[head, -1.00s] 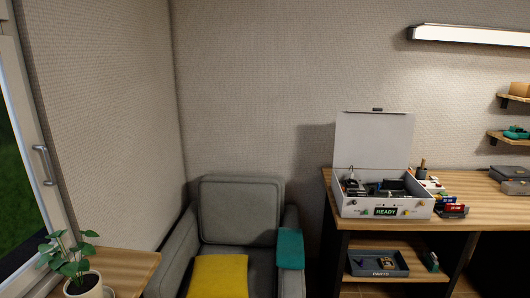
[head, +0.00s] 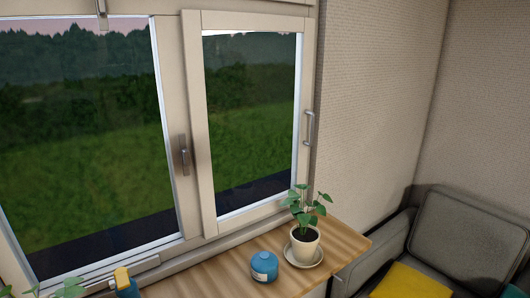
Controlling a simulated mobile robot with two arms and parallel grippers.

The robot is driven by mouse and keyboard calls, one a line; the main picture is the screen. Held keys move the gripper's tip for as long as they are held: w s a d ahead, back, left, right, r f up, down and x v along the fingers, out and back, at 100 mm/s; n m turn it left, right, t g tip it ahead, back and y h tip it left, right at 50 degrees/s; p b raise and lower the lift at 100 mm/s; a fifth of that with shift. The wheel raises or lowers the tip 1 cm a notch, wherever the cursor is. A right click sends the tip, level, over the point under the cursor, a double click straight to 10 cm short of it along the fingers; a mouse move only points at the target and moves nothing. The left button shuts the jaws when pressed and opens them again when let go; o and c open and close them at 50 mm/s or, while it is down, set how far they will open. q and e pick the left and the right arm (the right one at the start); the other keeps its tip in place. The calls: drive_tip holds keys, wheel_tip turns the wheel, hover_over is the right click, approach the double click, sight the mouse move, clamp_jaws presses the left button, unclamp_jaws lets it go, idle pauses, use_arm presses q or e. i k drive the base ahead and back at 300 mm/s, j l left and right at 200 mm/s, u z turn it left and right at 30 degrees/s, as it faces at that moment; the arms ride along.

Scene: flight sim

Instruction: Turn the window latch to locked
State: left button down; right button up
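The window (head: 190,120) fills the left and middle of the head view, with a wide left pane and a narrower right sash. A grey metal latch (head: 184,156) sits on the upright frame between the two panes, its handle close to vertical. A second small grey fitting (head: 102,14) is at the top edge of the left pane, partly cut off. A bar handle (head: 309,128) is on the right side of the right sash. I cannot tell from here whether the latch is locked. Neither of my grippers is in view.
A wooden sill table (head: 335,243) runs below the window. On it stand a potted plant (head: 305,240) on a saucer and a blue round container (head: 264,267). A yellow-and-blue object (head: 124,281) is at the lower left. A grey armchair (head: 465,240) with a yellow cushion (head: 404,282) stands at right.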

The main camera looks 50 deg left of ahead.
sight(184, 155)
drive_tip(key=u, duration=2.1)
